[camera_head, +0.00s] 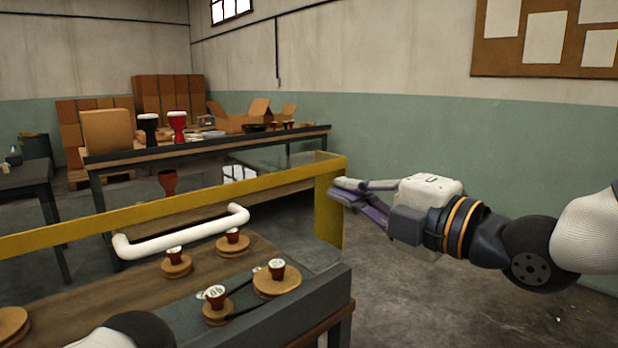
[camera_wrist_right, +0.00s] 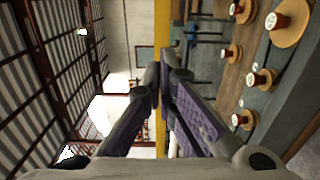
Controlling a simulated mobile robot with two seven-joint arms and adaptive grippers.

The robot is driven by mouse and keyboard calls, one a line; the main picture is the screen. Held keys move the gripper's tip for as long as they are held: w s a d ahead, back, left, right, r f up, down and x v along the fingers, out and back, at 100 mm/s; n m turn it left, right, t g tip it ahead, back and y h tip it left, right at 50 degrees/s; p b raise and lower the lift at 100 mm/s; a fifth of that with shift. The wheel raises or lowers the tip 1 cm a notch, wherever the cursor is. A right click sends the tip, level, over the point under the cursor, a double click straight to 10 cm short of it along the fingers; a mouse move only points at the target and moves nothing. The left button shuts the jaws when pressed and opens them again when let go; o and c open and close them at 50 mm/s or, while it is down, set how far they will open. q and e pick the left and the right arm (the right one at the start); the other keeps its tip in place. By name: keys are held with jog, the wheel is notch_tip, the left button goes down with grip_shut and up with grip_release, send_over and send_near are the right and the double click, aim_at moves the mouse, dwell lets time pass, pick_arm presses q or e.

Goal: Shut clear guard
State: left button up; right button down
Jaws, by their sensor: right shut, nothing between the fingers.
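The clear guard has a yellow frame (camera_head: 200,195) whose top bar runs across the bench from the left edge to a wide end piece (camera_head: 328,215) at the right. A white bar handle (camera_head: 182,232) sits in front of it, below the bar. The see-through panel itself is hard to make out. My right gripper (camera_head: 338,189) is shut and empty, its fingertips at the guard's right end; I cannot tell whether they touch. In the right wrist view, the closed purple fingers (camera_wrist_right: 164,72) are in front of the yellow bar (camera_wrist_right: 161,25). My left gripper is out of view.
Below the guard, a wooden bench top (camera_head: 130,285) carries round wooden discs with small red cups (camera_head: 277,268). Its dark front edge (camera_head: 270,315) is near me. Behind stands a long table (camera_head: 250,140) with goblet drums (camera_head: 178,126) and cartons. Floor (camera_head: 450,300) is clear at right.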

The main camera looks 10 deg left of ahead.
aim_at(298, 172)
jog(key=x, duration=0.8)
jog(key=shift+w+a, duration=0.1)
